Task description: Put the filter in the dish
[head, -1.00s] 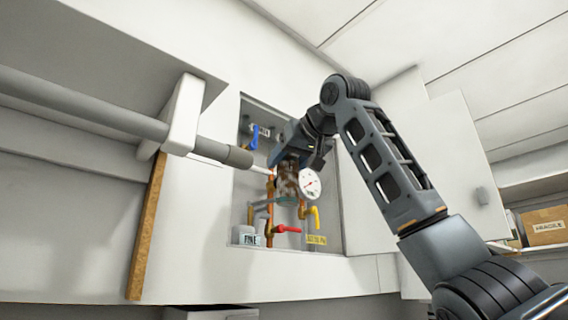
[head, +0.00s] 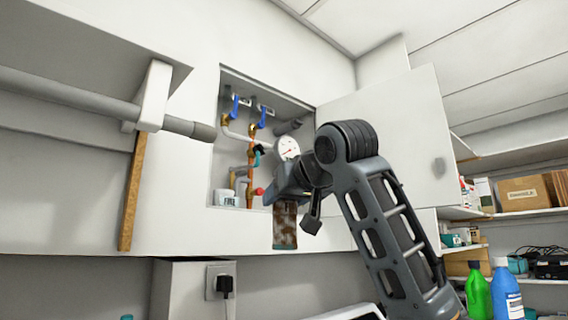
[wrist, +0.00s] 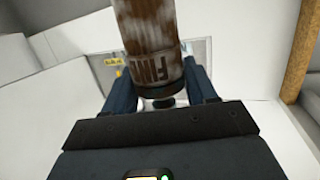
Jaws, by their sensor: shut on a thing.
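The filter (head: 285,228) is a brown, stained cylinder hanging roughly upright below my gripper (head: 288,196). In the wrist view the filter (wrist: 148,42) stands between my two dark fingers, with part of a printed word on its side and a dark end near the palm. My gripper is shut on it and holds it in front of the lower edge of the open wall cabinet. I cannot make out a dish in either view.
The open wall cabinet (head: 218,150) holds pipes, valves, a gauge (head: 286,148) and a "FINE" box (head: 228,198). Its door (head: 385,130) stands open at right. A rail (head: 70,95) runs at left. Shelves with a cardboard box (head: 523,193) and green (head: 477,292) and blue (head: 507,290) bottles are at right.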

